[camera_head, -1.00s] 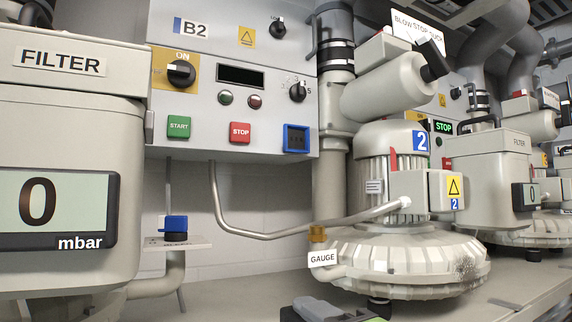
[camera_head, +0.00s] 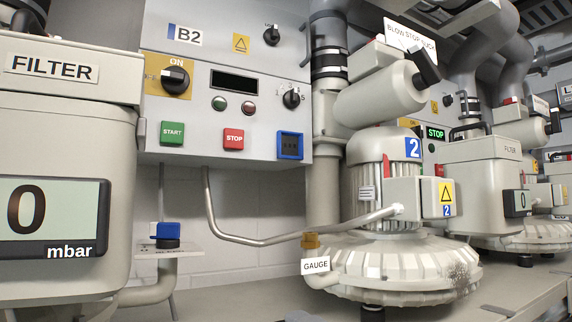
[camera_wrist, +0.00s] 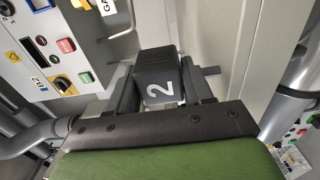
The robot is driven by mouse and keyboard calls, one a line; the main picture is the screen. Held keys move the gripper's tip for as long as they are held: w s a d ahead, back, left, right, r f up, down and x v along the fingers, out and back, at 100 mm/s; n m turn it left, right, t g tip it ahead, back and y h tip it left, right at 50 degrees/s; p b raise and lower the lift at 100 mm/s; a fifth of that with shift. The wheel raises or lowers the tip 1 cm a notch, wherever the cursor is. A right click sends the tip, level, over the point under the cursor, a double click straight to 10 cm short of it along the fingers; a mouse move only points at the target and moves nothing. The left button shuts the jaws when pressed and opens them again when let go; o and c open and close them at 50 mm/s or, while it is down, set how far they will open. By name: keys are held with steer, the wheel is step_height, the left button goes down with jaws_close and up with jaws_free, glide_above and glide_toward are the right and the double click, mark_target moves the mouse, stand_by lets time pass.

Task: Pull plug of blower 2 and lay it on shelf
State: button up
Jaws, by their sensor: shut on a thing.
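My gripper (camera_wrist: 161,94) is shut on a dark plug (camera_wrist: 154,66) marked with a white 2, a finger on either side of it in the wrist view. The plug's far end is hidden. On the B2 panel (camera_head: 205,60) in the head view is a blue-framed socket (camera_head: 290,146) with nothing in it. A small pale shelf (camera_head: 188,249) stands below the panel at left, with a blue block on a dark base (camera_head: 166,234) on it. Blower 2 (camera_head: 400,262) stands right of centre.
A filter housing (camera_head: 65,120) with a pressure display fills the left. A bent metal pipe (camera_head: 240,241) runs below the panel to the blower, near the brass gauge fitting (camera_head: 311,240). More blowers and filters stand at right.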

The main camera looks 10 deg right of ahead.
steer(key=shift+f, duration=1.1)
stand_by(0.4)
steer(key=shift+r, duration=0.1)
steer(key=shift+r+p, duration=1.6)
steer(key=shift+r, duration=0.85)
steer(key=shift+f, duration=0.1)
